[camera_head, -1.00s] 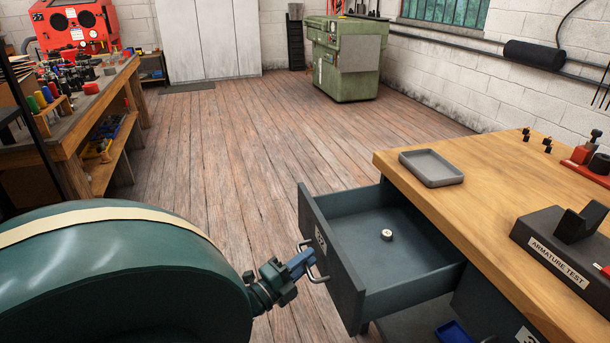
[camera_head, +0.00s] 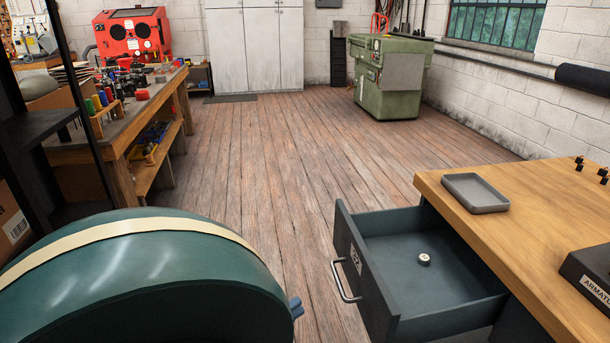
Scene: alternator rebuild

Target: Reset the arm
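My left arm, a large dark green rounded link with a cream band, fills the lower left of the head view. Only a small blue piece of my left gripper (camera_head: 297,308) shows past the edge of that link, so its fingers are hidden. It is apart from the metal handle (camera_head: 343,282) of the open drawer (camera_head: 380,285), to the left of it. The drawer is pulled out of the wooden-topped bench and holds one small round metal part (camera_head: 424,260). My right gripper is not in view.
A grey tray (camera_head: 475,193) lies on the bench top (camera_head: 535,225), near its left corner. A wooden workbench (camera_head: 110,150) with tools stands at left, beside a dark shelf frame. A green machine (camera_head: 388,80) stands at the back. The plank floor between is clear.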

